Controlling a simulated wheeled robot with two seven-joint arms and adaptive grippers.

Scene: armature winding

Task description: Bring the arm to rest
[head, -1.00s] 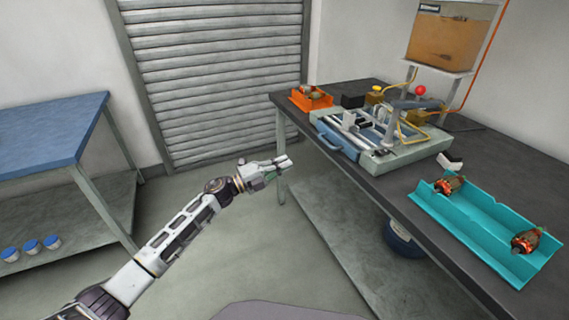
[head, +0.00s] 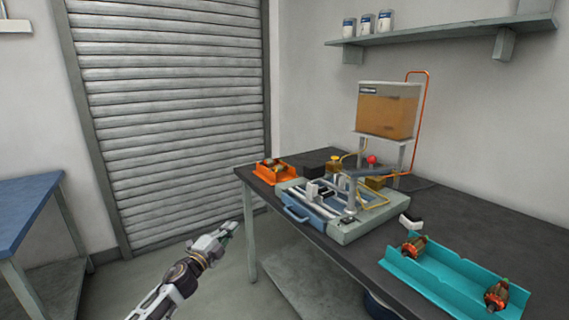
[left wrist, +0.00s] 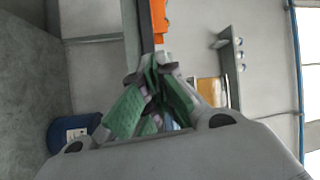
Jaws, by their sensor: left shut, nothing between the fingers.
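My left gripper (head: 229,228) shows in the head view in front of the dark workbench, to the left of its near left corner. It is shut and empty, apart from everything on the bench. In the left wrist view its green-padded fingers (left wrist: 157,88) come together at the middle. My right gripper is not in view. On the bench stands a winding machine (head: 340,210) with a blue handle at its front. A teal tray (head: 452,275) holds two armatures, one at its left (head: 414,246) and one at its right (head: 497,294).
An orange bin (head: 272,178) with parts sits at the bench's (head: 480,229) back left corner; an orange strip also shows in the left wrist view. A tank (head: 388,110) stands behind the machine. A blue table (head: 25,212) is at left. Floor between the tables is free.

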